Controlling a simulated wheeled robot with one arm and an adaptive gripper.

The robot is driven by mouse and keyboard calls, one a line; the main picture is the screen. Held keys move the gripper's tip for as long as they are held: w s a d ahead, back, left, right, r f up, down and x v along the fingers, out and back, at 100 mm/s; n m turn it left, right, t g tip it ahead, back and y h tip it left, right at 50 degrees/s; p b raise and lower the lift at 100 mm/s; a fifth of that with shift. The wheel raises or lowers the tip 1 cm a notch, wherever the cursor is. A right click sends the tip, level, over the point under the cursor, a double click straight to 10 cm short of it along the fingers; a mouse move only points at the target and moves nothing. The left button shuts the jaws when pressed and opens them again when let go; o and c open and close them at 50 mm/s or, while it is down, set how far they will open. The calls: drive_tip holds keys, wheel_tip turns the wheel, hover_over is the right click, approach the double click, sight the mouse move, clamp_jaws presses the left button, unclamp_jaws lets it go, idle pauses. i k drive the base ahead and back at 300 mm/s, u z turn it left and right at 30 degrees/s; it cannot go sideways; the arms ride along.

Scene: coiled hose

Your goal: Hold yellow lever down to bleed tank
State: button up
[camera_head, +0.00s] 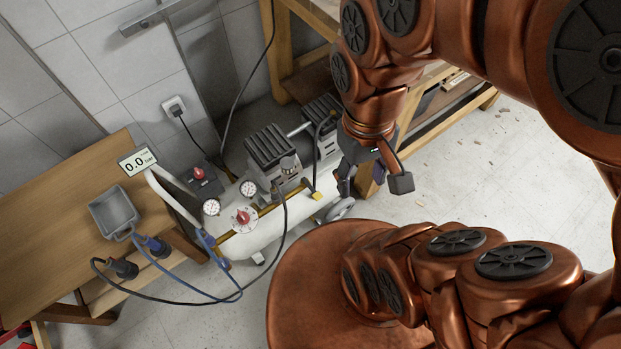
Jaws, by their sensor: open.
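The compressor tank (252,238) is a white horizontal cylinder on the floor, left of my arm. A small yellow lever (317,196) shows near the tank's right end, just below a dark hose. My gripper (345,191) points down to the right of the yellow lever, with a small gap between them in the picture. Its jaws are open and I see nothing between them. The exact depth between gripper and lever cannot be told. A display (137,161) reads 0.0 bar.
A red knob (242,217) and round gauges (248,188) sit on the tank's left part. Black motors (271,154) stand above it. Blue and black hoses (178,297) loop by the wooden bench (50,235) at left. Open floor (455,165) lies right.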

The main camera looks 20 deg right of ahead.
sight(317, 195)
drive_tip(key=z, duration=2.45)
drive_tip(key=k, duration=1.35)
drive_tip(key=u, duration=2.4)
